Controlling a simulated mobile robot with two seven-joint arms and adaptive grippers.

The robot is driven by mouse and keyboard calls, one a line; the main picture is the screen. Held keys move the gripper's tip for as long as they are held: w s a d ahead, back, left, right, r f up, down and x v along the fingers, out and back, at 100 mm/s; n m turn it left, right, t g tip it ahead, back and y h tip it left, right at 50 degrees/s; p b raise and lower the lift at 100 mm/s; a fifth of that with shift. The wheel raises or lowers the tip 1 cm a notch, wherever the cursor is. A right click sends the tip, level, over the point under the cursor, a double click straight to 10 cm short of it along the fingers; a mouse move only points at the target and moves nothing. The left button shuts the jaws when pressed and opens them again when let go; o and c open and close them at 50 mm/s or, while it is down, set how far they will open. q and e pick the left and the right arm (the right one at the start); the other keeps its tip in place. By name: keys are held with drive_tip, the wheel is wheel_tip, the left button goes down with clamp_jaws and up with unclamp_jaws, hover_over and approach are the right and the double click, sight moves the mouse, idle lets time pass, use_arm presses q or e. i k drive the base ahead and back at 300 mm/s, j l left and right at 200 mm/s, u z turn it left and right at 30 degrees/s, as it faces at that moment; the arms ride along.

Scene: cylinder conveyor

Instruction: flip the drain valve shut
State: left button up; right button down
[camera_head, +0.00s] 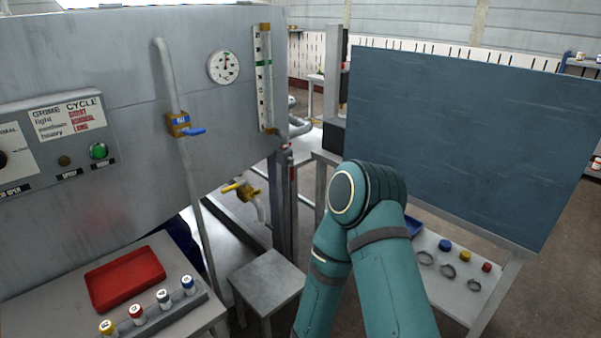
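A second valve (178,125), brass with a blue lever pointing right, sits higher on a vertical grey pipe (166,70). A teal arm of mine rises from the bottom centre and bends at its elbow, right of the yellow valve and apart from it. No gripper shows in this view.
A grey stool (268,281) stands below the yellow valve. A bench at lower left holds a red tray (125,279) and several capped bottles (163,300). A large blue-grey board (465,140) stands right, behind a small table (452,300). A gauge (223,67) and sight tube (263,80) are on the panel.

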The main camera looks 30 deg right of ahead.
sight(292, 170)
drive_tip(key=i+l+u, duration=0.1)
drive_tip(key=l, duration=0.4)
drive_tip(key=i+l+u, duration=0.1)
drive_tip(key=l, duration=0.4)
drive_tip(key=i+l, duration=0.15)
drive_tip(key=l, duration=0.25)
drive_tip(key=i+l+u, duration=0.15)
drive_tip(key=l, duration=0.25)
drive_tip(key=i+l, duration=0.2)
drive_tip(key=l, duration=0.2)
drive_tip(key=i+l+u, duration=0.1)
drive_tip(key=l, duration=0.3)
